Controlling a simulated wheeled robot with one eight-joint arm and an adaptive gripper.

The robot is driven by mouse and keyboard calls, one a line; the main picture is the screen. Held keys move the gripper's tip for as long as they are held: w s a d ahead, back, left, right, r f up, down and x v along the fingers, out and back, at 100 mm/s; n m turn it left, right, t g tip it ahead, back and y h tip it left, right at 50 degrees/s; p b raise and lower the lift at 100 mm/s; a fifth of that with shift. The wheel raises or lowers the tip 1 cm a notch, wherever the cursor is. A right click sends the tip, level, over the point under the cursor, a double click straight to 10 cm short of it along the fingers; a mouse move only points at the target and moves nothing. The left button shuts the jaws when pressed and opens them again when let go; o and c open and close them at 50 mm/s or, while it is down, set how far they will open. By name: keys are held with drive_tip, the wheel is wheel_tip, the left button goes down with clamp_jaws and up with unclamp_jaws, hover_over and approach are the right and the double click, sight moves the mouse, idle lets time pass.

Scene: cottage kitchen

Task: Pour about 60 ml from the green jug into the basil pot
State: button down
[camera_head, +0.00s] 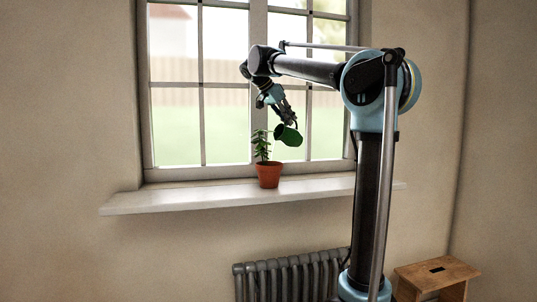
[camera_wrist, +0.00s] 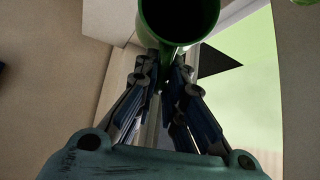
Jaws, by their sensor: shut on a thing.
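The green jug (camera_head: 289,135) is held in my gripper (camera_head: 284,117) above and a little to the right of the basil pot. In the head view the jug is tilted, its mouth end toward the plant on the left. The basil pot (camera_head: 268,174) is terracotta with a leafy green plant (camera_head: 261,145) and stands upright on the windowsill. In the wrist view my gripper (camera_wrist: 163,82) is shut on the jug (camera_wrist: 145,25), whose round dark opening shows at the top. I cannot see any liquid or stream.
The white windowsill (camera_head: 200,197) is clear on both sides of the pot. The paned window (camera_head: 228,120) is close behind the pot and gripper. A grey radiator (camera_head: 290,278) stands below, and a wooden stool (camera_head: 437,275) is at the lower right.

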drive_tip(key=shift+s+a+r+t+h+p, duration=0.3)
drive_tip(key=shift+a+r+t+h+p, duration=0.15)
drive_tip(key=shift+p, duration=0.75)
idle(0.8)
drive_tip(key=shift+s+a+h+p, duration=0.2)
drive_tip(key=shift+a+h+p, duration=0.05)
drive_tip(key=shift+h+p, duration=0.15)
idle(0.4)
drive_tip(key=shift+w+d+f+g+y, duration=0.25)
drive_tip(key=shift+w+d+y, duration=0.15)
drive_tip(key=shift+d+y, duration=0.2)
drive_tip(key=shift+w+d+f+g+y, duration=0.35)
drive_tip(key=shift+d+f+g+y, duration=0.15)
drive_tip(key=shift+y, duration=0.15)
drive_tip(key=shift+w+d+f+g+y+b, duration=0.35)
drive_tip(key=shift+d+f+g+y+b, duration=0.15)
drive_tip(key=shift+f+y, duration=0.2)
drive_tip(key=shift+w+d+f+g+y+b, duration=0.35)
drive_tip(key=shift+d+f+g+y, duration=0.15)
drive_tip(key=shift+y, duration=0.2)
drive_tip(key=shift+f, duration=0.1)
